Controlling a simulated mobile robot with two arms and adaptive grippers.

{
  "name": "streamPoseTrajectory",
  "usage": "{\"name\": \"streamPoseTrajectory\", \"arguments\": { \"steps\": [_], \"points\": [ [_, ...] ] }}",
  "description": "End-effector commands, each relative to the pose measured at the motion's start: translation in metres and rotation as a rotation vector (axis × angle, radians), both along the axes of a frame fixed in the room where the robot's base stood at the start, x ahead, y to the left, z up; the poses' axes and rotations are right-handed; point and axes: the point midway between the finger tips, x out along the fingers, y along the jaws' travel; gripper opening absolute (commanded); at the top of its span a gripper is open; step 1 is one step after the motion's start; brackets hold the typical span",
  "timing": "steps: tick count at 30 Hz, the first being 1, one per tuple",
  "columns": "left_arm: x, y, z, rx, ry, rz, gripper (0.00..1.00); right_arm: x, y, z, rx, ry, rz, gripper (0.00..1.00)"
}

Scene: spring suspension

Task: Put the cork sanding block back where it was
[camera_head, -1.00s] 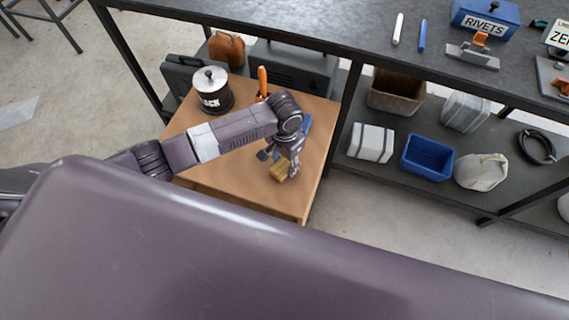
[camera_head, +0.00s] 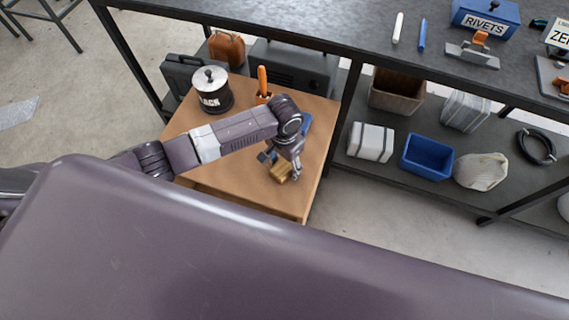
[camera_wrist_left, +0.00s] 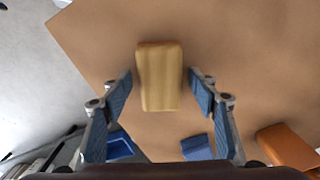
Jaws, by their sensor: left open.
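The cork sanding block (camera_head: 281,173) is a tan-yellow block near the front right of the small wooden table (camera_head: 230,185). In the left wrist view the block (camera_wrist_left: 160,76) appears between the two fingers, with a visible gap on each side. My left gripper (camera_head: 284,167) is open above the table at the block, its fingers (camera_wrist_left: 160,92) pointing down. The block appears to rest on the tabletop; the gripper partly hides it in the head view. My right gripper is not in view.
A blue object (camera_head: 306,123) lies behind my gripper. The dark workbench (camera_head: 290,22) and its shelf, with a blue bin (camera_head: 427,158), lie beyond to the right.

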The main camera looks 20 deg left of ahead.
Motion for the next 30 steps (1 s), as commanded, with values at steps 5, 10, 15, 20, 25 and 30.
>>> {"name": "streamPoseTrajectory", "arguments": {
  "steps": [5,10,15,20,25,30],
  "points": [
    [0.001,-0.001,0.023,-0.003,-0.003,-0.002,0.55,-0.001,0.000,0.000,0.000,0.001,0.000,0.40],
    [0.002,0.000,0.060,-0.002,-0.006,-0.002,0.55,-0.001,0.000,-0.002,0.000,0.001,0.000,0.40],
    [0.002,0.000,0.094,-0.002,-0.005,-0.001,0.55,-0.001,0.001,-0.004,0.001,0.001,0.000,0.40],
    [0.001,0.000,0.114,-0.001,-0.002,0.000,0.55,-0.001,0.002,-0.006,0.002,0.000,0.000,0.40],
    [0.001,0.000,0.121,0.000,0.000,0.001,0.55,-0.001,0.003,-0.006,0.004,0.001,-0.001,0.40],
    [0.001,0.000,0.121,0.000,0.000,0.001,0.55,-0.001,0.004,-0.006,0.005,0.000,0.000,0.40]
  ]
}}
